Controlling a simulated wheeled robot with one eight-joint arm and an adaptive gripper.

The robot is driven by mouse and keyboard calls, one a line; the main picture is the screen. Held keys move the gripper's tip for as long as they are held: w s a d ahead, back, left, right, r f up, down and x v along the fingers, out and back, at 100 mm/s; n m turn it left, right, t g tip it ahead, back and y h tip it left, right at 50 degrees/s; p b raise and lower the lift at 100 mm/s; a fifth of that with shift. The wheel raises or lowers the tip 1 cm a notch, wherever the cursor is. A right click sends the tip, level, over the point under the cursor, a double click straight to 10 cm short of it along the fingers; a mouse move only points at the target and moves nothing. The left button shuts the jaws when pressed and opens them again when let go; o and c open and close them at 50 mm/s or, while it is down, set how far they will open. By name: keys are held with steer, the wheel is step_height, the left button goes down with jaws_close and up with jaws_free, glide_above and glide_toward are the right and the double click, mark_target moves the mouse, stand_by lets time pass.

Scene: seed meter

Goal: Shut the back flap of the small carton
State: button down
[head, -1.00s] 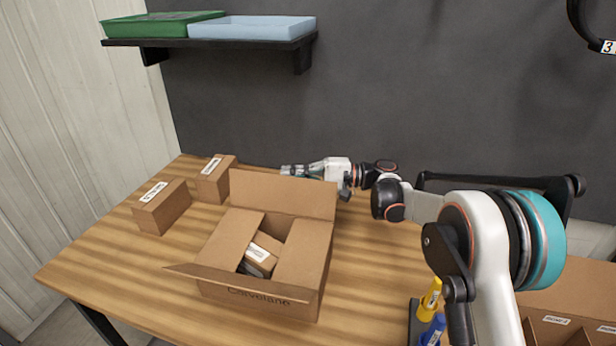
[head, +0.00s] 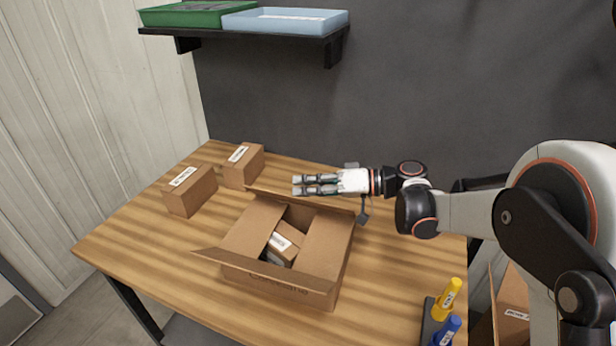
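The small carton (head: 290,284) stands open-topped on the wooden table, with a labelled box (head: 285,240) inside. Its left flap (head: 254,225) and right flap (head: 327,243) are folded inward, leaving a gap between them. Its front flap (head: 265,268) sticks outward toward me. Its back flap (head: 300,200) shows as a thin, nearly edge-on strip along the far side. My gripper (head: 297,185) points left just above and behind that strip. Its fingers look close together with nothing between them; contact with the flap cannot be told.
Two small labelled boxes (head: 190,192) (head: 243,167) stand at the table's back left. A yellow marker (head: 448,298) and a blue marker (head: 446,329) stand at the front right. A shelf (head: 290,38) with green and blue trays hangs on the wall. Free tabletop (head: 150,240) lies left of the carton.

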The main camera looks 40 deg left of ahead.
steer(key=s+f+n, duration=0.1)
steer(key=s+d+f+n+t+b, duration=0.1)
steer(key=n, duration=0.1)
steer(key=s+f+n, duration=0.1)
steer(key=shift+s+d+f+n+t, duration=0.1)
steer(key=shift+s+d+n+t, duration=0.1)
steer(key=shift+s+n+t, duration=0.15)
steer(key=shift+s+d+f+n+t+b, duration=0.15)
steer(key=shift+s+f+n+t+b, duration=0.1)
steer(key=shift+s+f+n+b, duration=0.25)
steer(key=shift+s+d+f+n+t+b, duration=0.1)
steer(key=shift+s+f+n+t+b, duration=0.15)
steer(key=shift+f+n, duration=0.3)
steer(key=shift+s+f+b, duration=0.1)
steer(key=shift+f+b, duration=0.2)
steer(key=shift+f, duration=0.2)
